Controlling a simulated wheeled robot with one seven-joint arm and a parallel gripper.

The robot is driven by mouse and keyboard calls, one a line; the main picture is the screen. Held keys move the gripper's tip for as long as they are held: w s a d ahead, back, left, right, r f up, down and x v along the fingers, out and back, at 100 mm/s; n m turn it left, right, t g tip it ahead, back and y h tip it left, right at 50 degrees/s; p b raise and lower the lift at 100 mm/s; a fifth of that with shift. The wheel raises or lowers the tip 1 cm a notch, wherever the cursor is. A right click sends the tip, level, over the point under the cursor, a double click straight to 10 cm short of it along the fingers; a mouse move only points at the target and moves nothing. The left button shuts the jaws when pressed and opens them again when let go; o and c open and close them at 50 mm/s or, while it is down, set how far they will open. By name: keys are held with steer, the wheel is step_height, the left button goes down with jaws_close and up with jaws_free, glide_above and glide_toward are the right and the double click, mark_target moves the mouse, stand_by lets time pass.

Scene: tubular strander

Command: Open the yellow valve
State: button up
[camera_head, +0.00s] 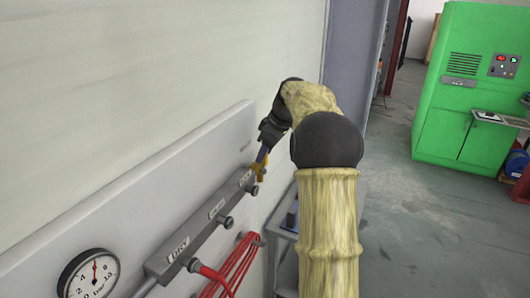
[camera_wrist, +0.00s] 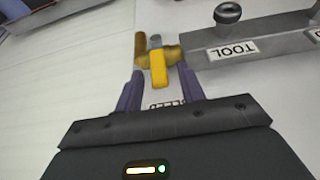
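The yellow valve (camera_wrist: 159,70) shows in the wrist view, its yellow handle pointing down in the picture, on a brass body (camera_wrist: 141,48) at the end of a grey manifold bar. It also shows in the head view (camera_head: 259,170), partly hidden by my gripper. My gripper (camera_wrist: 160,88) is open, with one dark purple finger on each side of the valve handle. The handle lies between the fingertips, and there is a gap on both sides. In the head view my gripper (camera_head: 265,155) is close to the wall panel at the valve.
The grey manifold bar (camera_head: 203,228) carries labels and several knobs. A pressure gauge (camera_head: 90,276) is at lower left. Red hoses (camera_head: 235,265) hang below the bar. A grey cart (camera_head: 288,232) stands beside my arm. A green cabinet (camera_head: 470,90) is at right, with open floor before it.

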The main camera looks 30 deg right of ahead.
steer(key=shift+a+f, duration=0.15)
steer(key=shift+f, duration=0.4)
jaws_close()
